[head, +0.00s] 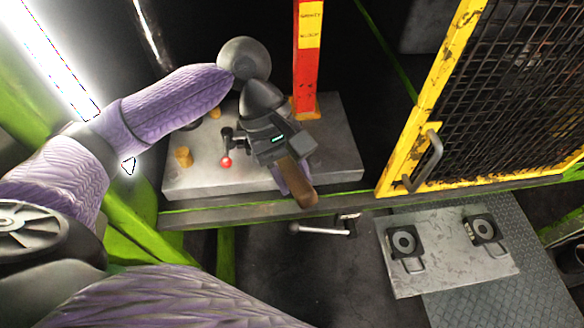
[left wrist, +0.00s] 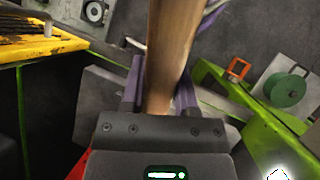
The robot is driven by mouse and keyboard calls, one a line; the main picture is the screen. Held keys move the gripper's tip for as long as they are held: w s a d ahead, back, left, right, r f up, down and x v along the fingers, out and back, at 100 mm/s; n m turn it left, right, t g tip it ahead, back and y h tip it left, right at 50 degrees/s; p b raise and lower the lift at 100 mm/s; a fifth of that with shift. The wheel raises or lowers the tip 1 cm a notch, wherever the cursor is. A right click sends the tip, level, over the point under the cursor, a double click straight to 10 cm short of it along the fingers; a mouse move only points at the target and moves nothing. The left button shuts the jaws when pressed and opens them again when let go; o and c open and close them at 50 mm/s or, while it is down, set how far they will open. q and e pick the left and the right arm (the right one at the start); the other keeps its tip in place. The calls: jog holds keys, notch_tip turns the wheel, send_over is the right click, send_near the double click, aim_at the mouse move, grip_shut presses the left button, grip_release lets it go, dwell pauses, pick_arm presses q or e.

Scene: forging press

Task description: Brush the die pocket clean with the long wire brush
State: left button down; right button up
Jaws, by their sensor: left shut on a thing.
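My left gripper (head: 291,180) is shut on a brown wooden handle (head: 300,190), which I take to be the wire brush's. The handle points down and toward me in the head view. In the left wrist view the handle (left wrist: 168,45) runs up out of the frame between the two purple fingers. The bristles do not show in either view. The gripper is over the front part of a grey metal slab (head: 335,165). I cannot make out the die pocket. My right gripper is not in view.
A red-knobbed lever (head: 226,161) and a brass-coloured peg (head: 183,157) stand on the slab, left of the gripper. A red post (head: 306,65) rises behind. A yellow mesh gate (head: 430,105) is at right. A plate with two round fittings (head: 435,262) lies lower right.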

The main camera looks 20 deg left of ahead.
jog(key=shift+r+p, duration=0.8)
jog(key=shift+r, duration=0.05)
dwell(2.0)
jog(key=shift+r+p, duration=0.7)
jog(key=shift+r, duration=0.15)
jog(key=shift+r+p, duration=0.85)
jog(key=shift+p, duration=0.15)
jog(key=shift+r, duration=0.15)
dwell(0.4)
